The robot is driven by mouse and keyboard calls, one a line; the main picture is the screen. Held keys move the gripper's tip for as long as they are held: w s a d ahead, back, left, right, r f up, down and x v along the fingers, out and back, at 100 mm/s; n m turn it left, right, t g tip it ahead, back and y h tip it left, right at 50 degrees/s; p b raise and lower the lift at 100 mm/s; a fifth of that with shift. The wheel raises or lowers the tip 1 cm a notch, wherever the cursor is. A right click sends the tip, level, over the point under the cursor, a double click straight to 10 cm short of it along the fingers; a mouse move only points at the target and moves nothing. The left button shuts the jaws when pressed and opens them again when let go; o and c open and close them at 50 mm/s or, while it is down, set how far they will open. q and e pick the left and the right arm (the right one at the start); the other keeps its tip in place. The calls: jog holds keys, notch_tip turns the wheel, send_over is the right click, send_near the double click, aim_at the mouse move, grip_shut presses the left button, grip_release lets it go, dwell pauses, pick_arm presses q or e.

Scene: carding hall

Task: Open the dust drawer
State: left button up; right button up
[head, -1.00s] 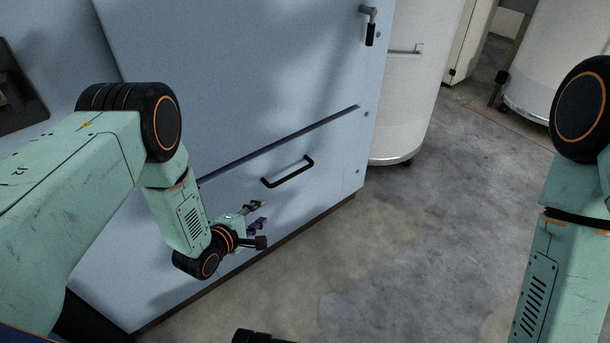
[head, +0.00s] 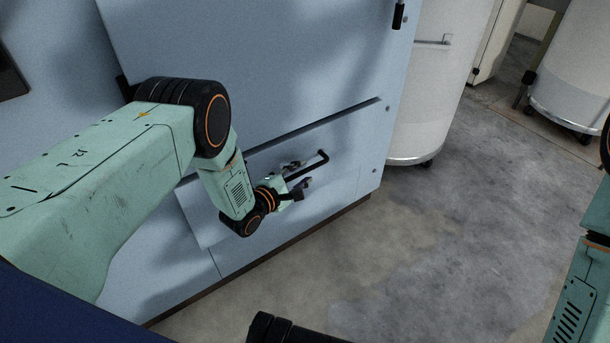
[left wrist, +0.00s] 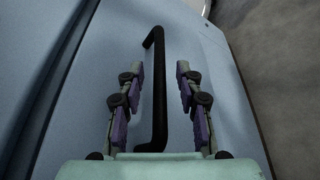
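The dust drawer (head: 345,180) is the low blue-grey front panel of the machine, below a dark horizontal gap. Its black bar handle (head: 310,164) also shows in the left wrist view (left wrist: 158,90), running lengthwise between my fingers. My left gripper (head: 298,174) is at the near end of the handle. In the left wrist view its two purple-padded fingers (left wrist: 159,82) are apart, one on each side of the bar, with room on both sides.
The tall blue-grey machine panel (head: 260,60) rises above the drawer, with a black latch handle (head: 398,15) at its upper right. A white wheeled drum (head: 425,90) stands just right of the machine. The concrete floor (head: 400,260) in front is clear.

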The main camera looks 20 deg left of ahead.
pick_arm(q)
jog(key=shift+x, duration=0.85)
jog(key=shift+c, duration=0.2)
grip_shut()
